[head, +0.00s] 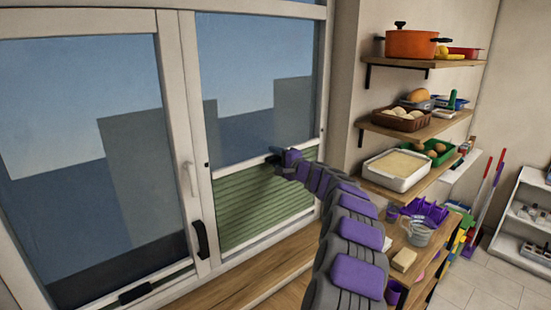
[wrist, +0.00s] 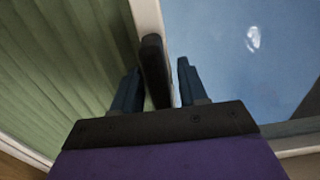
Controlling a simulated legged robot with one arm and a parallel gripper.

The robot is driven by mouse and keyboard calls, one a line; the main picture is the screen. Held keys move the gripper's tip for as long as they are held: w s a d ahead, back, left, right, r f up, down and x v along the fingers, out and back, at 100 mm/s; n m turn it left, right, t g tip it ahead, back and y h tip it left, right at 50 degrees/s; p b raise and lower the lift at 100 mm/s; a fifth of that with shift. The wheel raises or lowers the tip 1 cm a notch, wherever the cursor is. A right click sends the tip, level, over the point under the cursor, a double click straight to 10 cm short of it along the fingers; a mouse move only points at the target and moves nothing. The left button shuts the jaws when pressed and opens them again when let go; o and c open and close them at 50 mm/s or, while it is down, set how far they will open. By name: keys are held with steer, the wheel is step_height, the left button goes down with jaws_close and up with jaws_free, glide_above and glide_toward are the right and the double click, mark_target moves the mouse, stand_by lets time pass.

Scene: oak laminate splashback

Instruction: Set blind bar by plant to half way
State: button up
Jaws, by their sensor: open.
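In the right window pane, a white blind bar (head: 235,168) runs across the top edge of a green pleated blind (head: 250,205), which covers the lower part of the pane. My gripper (head: 277,156) is at this bar, near its black handle. In the wrist view the bar (wrist: 148,14) runs between green blind and glass. Its black handle (wrist: 154,70) stands between the two open fingers of my gripper (wrist: 157,82), with a visible gap to the right finger; contact on the left is unclear. No plant shows in either view.
The left pane has another bar with a black handle (head: 135,292) low down. Shelves with an orange pot (head: 411,44) and trays stand right of my arm. A wooden sill (head: 235,283) runs below.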

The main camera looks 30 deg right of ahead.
steer(key=shift+a, duration=0.15)
jaws_close()
steer(key=shift+r, duration=0.1)
